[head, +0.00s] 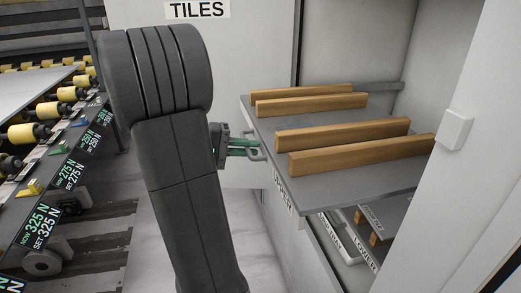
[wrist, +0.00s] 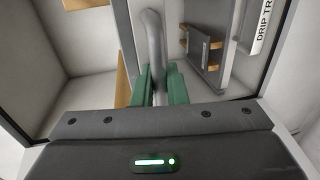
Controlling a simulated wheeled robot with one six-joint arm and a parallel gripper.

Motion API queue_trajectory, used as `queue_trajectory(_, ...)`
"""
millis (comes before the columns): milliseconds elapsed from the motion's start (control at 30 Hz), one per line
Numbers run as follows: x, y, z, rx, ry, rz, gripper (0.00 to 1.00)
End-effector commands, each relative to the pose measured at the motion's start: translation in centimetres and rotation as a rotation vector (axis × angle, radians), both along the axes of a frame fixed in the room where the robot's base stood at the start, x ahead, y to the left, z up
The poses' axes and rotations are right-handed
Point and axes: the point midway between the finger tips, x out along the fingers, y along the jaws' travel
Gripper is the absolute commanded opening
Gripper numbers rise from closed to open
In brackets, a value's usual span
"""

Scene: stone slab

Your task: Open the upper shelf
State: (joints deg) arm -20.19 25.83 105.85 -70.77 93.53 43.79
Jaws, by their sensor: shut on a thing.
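The upper shelf (head: 350,114) is a grey board labelled UPPER on its front edge, in the right half of the head view. It juts out past the drip tray and lower shelf beneath it. Its grey bar handle (head: 256,155) is at the front edge. My gripper (head: 243,148) has green fingers and is shut on this handle. In the wrist view the handle (wrist: 153,45) runs between the two green fingers of my gripper (wrist: 159,82). My dark arm hides part of the gripper in the head view.
Several wooden strips (head: 340,137) lie on the upper shelf. Below are the drip tray (head: 337,238) and the lower shelf (head: 390,213). A white cabinet wall (head: 452,190) stands close on the right. A roller conveyor (head: 50,150) with displays is at left.

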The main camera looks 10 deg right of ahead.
Motion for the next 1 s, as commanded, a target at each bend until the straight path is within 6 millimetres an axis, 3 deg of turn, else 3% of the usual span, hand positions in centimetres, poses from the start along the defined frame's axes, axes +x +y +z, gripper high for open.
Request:
queue_trajectory(567, -0.1, 0.7, 0.0, 0.001, 0.001, -0.001, 0.0)
queue_trajectory(600, -0.1, 0.7, 0.0, 0.001, 0.001, -0.001, 0.17)
queue_trajectory(1000, 0.0, 1.5, 0.1, 0.001, -0.002, 0.003, 0.17)
